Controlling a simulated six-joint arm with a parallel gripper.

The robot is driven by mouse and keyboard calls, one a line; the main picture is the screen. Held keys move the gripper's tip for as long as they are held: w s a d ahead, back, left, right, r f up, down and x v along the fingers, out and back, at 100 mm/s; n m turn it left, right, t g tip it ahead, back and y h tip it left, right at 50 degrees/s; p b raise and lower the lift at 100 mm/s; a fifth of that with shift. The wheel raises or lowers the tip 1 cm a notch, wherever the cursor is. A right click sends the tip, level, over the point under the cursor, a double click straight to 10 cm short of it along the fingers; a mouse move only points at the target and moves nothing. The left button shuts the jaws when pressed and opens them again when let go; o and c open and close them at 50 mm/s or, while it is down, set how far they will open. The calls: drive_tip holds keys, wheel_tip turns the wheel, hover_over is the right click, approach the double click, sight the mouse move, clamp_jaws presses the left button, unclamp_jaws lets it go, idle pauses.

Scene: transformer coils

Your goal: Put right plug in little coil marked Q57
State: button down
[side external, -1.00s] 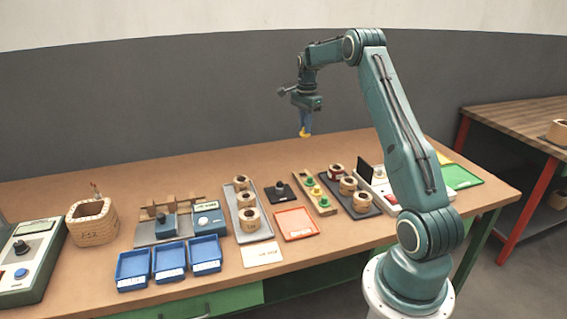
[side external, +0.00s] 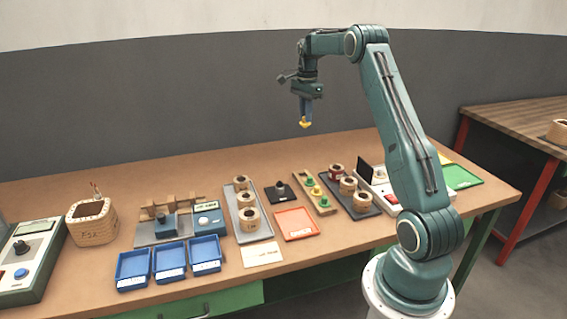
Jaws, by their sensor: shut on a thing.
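My gripper (side external: 305,115) is shut on a yellow plug (side external: 305,125) and holds it high above the bench, upright or nearly so. A wooden rack (side external: 328,209) below it bears two green plugs (side external: 324,201) and a yellow one (side external: 316,190). Little tan coils (side external: 249,218) stand in a row on a grey tray (side external: 266,234). A dark tray (side external: 371,213) right of the rack bears two more tan coils (side external: 362,201) and a dark red one (side external: 336,171). The coil markings are too small to read, so I cannot tell which is Q57.
An orange tray (side external: 297,225) lies empty between the grey tray and the rack. A small black device (side external: 280,191) stands behind it. The air around my gripper is clear.

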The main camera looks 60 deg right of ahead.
drive_tip(key=w+a+f+n, duration=0.2)
drive_tip(key=w+a+f, duration=0.1)
drive_tip(key=a, duration=0.5)
drive_tip(key=w+a+f+n, duration=0.2)
drive_tip(key=w+a+f, duration=0.1)
drive_tip(key=a, duration=0.5)
drive_tip(key=w+a+f+n, duration=0.2)
drive_tip(key=w+a+f, duration=0.1)
drive_tip(key=a, duration=0.5)
drive_tip(key=shift+f, duration=0.65)
drive_tip(key=shift+f, duration=0.2)
drive_tip(key=shift+f, duration=2)
drive_tip(key=shift+f, duration=0.85)
drive_tip(key=c, duration=0.9)
unclamp_jaws()
drive_tip(key=shift+r, duration=0.1)
